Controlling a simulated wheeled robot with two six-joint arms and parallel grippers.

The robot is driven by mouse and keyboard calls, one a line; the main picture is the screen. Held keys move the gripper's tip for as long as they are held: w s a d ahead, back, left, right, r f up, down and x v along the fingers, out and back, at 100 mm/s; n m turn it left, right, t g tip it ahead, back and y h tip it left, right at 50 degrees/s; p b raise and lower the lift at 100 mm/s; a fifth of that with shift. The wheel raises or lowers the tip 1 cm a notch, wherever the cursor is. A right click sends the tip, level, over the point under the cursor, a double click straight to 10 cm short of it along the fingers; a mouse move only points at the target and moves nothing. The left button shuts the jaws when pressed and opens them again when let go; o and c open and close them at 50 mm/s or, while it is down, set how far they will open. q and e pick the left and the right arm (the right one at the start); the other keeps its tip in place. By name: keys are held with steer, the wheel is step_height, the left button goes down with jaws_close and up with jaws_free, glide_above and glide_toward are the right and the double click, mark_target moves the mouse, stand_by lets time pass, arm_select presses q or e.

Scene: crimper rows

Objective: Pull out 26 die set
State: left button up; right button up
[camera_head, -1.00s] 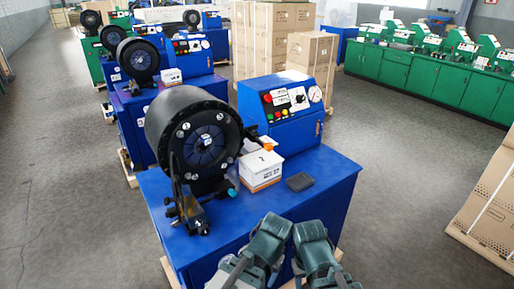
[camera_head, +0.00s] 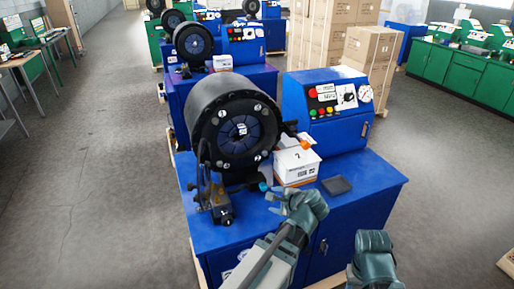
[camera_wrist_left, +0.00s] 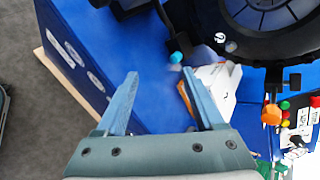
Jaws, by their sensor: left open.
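The nearest crimper (camera_head: 215,100) has a round black head with a dark blue segmented die ring (camera_head: 240,132) in its middle. Small labels sit on it, but I cannot read a 26. Part of the head and die ring (camera_wrist_left: 262,12) also shows upside down in the left wrist view. My left gripper (camera_head: 271,202) is over the bench front, right of and below the head, beside the white box. In the wrist view my left gripper (camera_wrist_left: 160,80) is open with nothing between its fingers. My right gripper (camera_head: 375,258) is low at the front right, its fingers not clearly seen.
A white box (camera_head: 297,166) marked 2 and a dark flat pad (camera_head: 337,185) lie on the blue bench (camera_head: 375,180). A control box (camera_head: 325,108) stands behind. More blue crimpers (camera_head: 195,60) and cartons (camera_head: 365,55) are farther back. The floor at left is clear.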

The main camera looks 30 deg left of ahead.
arm_select(q)
steer(key=w+a+r+m+t+y, duration=0.25)
steer(key=w+a+r+m, duration=0.2)
steer(key=a, duration=0.25)
steer(key=m+t+y+b, duration=0.1)
steer(key=m+t+y, duration=0.25)
steer(key=m, duration=0.65)
glide_toward(243, 132)
steer(key=shift+n+h, duration=0.3)
steer(key=shift+n, duration=0.05)
steer(key=shift+r+x, duration=0.1)
steer(key=shift+x, duration=2.55)
steer(key=shift+r+x, duration=0.15)
steer(key=shift+x, duration=2.55)
steer(key=shift+a, duration=0.1)
steer(key=shift+s, duration=0.1)
steer(key=shift+c, duration=0.3)
jaws_close()
steer(key=v, duration=0.9)
